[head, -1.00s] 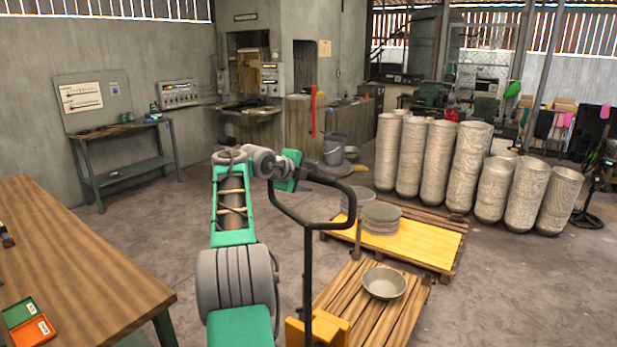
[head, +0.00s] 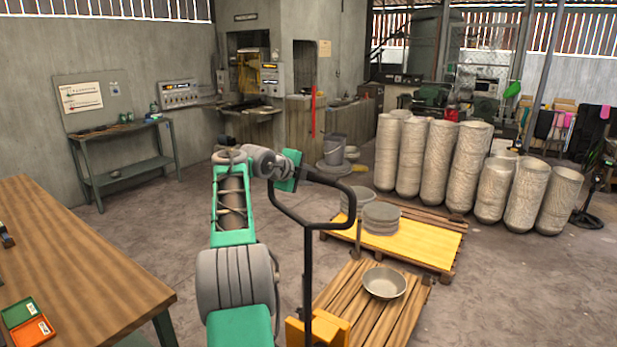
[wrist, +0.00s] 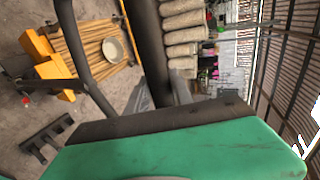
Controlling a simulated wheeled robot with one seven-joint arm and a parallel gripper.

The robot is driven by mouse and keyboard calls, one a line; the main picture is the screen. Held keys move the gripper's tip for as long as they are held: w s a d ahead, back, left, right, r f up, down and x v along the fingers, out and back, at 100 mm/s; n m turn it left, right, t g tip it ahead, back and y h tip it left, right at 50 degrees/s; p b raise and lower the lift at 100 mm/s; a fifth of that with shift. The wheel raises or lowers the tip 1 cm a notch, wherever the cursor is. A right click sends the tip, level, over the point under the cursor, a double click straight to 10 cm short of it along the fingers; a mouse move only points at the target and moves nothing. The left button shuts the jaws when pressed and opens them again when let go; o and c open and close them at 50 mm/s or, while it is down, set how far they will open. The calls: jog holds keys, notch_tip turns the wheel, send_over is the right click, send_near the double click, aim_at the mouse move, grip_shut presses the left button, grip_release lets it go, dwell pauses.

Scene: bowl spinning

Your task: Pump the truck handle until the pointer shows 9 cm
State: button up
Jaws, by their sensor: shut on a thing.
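The truck handle (head: 308,240) is a dark loop on an upright shaft, rising from the orange-yellow truck body (head: 318,328) in the head view. My gripper (head: 298,175) is at the upper left part of the loop, shut on the handle. In the wrist view, the dark handle bar (wrist: 148,50) runs up from my gripper's dark and green parts, and the truck body (wrist: 48,68) shows at upper left. I cannot make out a pointer or a centimetre reading in either view.
A wooden pallet (head: 350,300) with a metal bowl (head: 384,283) stands in front of the truck. Behind it is a yellow-topped pallet (head: 420,242) with stacked discs. A wooden table (head: 80,255) is at left. Tall bowl stacks (head: 470,165) stand at right. Open floor lies between.

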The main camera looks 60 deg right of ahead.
jog(key=shift+w+a+f+b, duration=0.1)
jog(key=shift+a+f+b, duration=0.05)
jog(key=shift+b, duration=0.15)
jog(key=w+a+b, duration=0.1)
jog(key=a+b, duration=0.7)
jog(key=a, duration=0.3)
jog(key=shift+w+f, duration=0.3)
jog(key=w+a+f+b, duration=0.1)
jog(key=a+b, duration=0.4)
jog(key=a, duration=0.6)
jog(key=shift+w+f, duration=0.4)
jog(key=shift+f, duration=0.2)
jog(key=shift+a+b, duration=0.15)
jog(key=shift+b, duration=0.15)
